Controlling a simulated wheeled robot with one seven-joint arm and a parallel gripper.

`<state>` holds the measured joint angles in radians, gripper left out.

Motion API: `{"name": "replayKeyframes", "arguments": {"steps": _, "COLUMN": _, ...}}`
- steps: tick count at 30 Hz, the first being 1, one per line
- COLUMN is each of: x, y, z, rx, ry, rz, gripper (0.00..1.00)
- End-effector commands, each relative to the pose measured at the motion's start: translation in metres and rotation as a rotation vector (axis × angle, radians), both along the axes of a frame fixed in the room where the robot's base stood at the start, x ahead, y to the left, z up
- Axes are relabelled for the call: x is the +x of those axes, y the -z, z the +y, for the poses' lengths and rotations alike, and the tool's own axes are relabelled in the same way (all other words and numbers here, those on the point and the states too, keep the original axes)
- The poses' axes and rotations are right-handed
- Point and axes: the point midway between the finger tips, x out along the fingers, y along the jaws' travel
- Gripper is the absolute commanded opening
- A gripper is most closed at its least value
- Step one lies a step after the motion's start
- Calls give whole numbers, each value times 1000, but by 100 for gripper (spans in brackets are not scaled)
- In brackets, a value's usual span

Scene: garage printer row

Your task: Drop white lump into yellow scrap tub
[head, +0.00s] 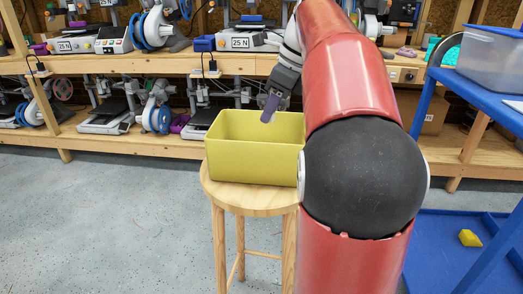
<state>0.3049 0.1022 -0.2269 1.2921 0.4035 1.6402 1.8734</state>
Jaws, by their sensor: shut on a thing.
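The yellow scrap tub (253,158) is an open, box-shaped bin standing upright on a round wooden stool. My gripper (268,112) reaches in from the upper right, pointing down over the tub's opening, with its tips near the level of the rim. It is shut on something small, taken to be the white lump. The lump itself cannot be made out, as the fingers and hand hide it. My arm covers the tub's right end, and the tub's inner floor is hidden by its front wall.
The wooden stool (248,199) stands on open grey floor, clear to the left. Shelves (120,141) with several printers run behind. A blue cart (490,80) holding a clear bin is at right. A yellow block (470,238) lies in a blue tray (440,250).

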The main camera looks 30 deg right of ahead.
Motion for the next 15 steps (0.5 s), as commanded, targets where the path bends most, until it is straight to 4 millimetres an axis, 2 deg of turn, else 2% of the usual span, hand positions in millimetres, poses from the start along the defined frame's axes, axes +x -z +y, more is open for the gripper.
{"name": "replayKeyframes", "arguments": {"steps": 1, "x": 0, "y": 0, "z": 0, "rx": 0, "ry": 0, "rz": 0, "gripper": 6}}
{"name": "replayKeyframes", "arguments": {"steps": 2, "x": 0, "y": 0, "z": 0, "rx": 0, "ry": 0, "rz": 0, "gripper": 31}}
{"name": "replayKeyframes", "arguments": {"steps": 7, "x": 0, "y": 0, "z": 0, "rx": 0, "ry": 1, "rz": 0, "gripper": 53}}
{"name": "replayKeyframes", "arguments": {"steps": 15, "x": 0, "y": -1, "z": -1, "rx": 0, "ry": 1, "rz": 0, "gripper": 53}}
